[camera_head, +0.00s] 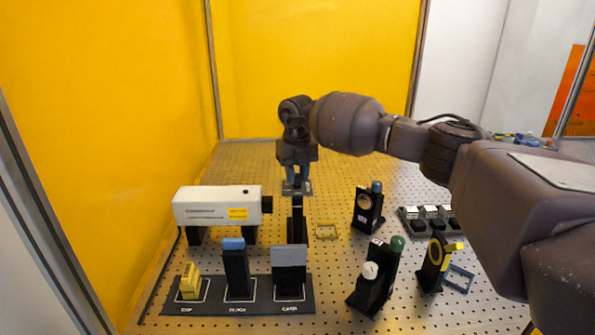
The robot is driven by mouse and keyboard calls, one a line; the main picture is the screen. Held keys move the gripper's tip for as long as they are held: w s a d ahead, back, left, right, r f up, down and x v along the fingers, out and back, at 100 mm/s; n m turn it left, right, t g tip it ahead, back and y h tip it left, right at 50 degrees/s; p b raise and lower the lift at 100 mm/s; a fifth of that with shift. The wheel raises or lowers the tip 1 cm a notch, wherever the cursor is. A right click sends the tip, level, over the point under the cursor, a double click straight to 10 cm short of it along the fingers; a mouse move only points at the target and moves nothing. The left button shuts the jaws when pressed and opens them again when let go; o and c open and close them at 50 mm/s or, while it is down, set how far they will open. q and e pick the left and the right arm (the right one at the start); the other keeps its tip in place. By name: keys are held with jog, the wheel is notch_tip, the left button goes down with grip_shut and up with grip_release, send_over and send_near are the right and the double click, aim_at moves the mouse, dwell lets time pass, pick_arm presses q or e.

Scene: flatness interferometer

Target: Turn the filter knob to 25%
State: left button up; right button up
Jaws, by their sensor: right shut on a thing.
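My right gripper (297,184) points straight down, shut at the top of a narrow black stand (297,224) just right of the white laser housing. What it holds looks like the filter knob, mostly hidden between the fingers. A small dark plate with pale marks (305,188) shows around the fingertips; its marks are too small to read, so I cannot tell the knob's setting. My left gripper is not in view.
The white laser housing (215,207) stands at left. A black tray (220,309) in front holds a yellow piece (190,281), a blue-topped block (236,270) and a grey-topped block (289,268). Black mounts (368,209) with coloured knobs stand right. The perforated board's back is clear.

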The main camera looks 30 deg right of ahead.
aim_at(297, 175)
dwell(0.3)
jog(key=o, duration=0.9)
jog(key=shift+o, duration=0.2)
jog(key=shift+r, duration=0.1)
notch_tip(297, 175, up, 11)
jog(key=shift+f, duration=0.2)
dwell(0.3)
